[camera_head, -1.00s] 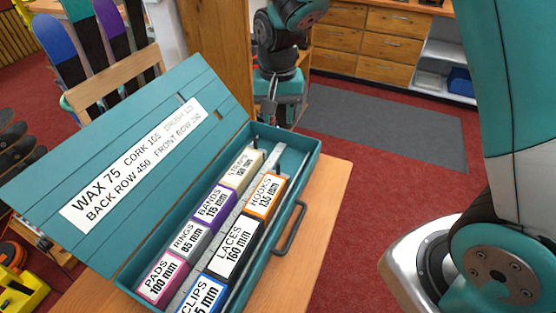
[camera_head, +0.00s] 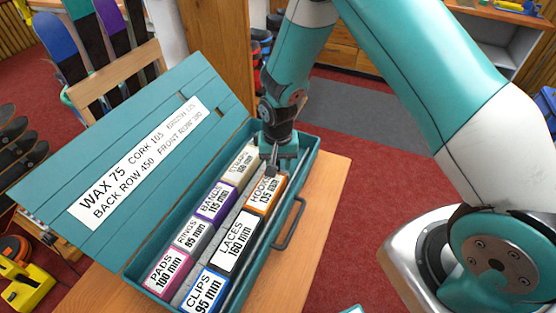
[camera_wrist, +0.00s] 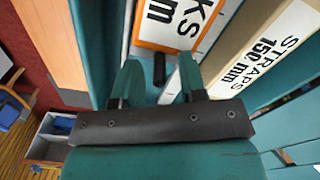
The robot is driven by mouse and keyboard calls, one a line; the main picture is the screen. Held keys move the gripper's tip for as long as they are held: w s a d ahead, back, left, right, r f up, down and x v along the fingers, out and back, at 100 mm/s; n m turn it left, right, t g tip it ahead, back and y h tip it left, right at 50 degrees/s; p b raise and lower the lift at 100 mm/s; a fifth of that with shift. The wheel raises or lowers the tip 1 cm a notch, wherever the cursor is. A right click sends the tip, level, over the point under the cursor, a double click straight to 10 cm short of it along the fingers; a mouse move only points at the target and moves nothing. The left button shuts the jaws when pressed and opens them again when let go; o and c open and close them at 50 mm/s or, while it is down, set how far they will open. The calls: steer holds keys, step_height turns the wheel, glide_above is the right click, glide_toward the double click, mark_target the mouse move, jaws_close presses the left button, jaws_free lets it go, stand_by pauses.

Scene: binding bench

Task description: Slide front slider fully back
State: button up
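The teal box (camera_head: 309,170) lies open on the wooden bench, holding two rows of labelled blocks. The right row has the blue CLIPS block (camera_head: 205,291), the black LACES block (camera_head: 236,238) and the orange HOOKS block (camera_head: 265,192). My gripper (camera_head: 274,158) is down at the far end of that row, by the HOOKS block. In the wrist view my gripper (camera_wrist: 158,82) is open, with its teal fingers on either side of a dark upright peg (camera_wrist: 159,68), apparently the front slider's. The peg stands close to the HOOKS block's end. My arm hides the slider's body.
The left row holds the PADS (camera_head: 165,273), RINGS (camera_head: 190,235), BANDS (camera_head: 215,199) and STRAPS (camera_head: 240,162) blocks. The STRAPS block is close beside my gripper in the wrist view. The open lid (camera_head: 130,165) rises at left; a handle (camera_head: 292,225) sticks out at right.

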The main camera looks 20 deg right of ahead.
jaws_close()
steer(key=w+d+b, duration=0.2)
steer(key=w+d, duration=0.5)
steer(key=shift+w+d+b, duration=0.25)
steer(key=shift+d+b, duration=0.05)
steer(key=shift+d, duration=0.05)
steer(key=shift+w+d+r, duration=0.1)
steer(key=shift+w+d, duration=0.1)
steer(key=shift+d, duration=0.05)
jaws_free()
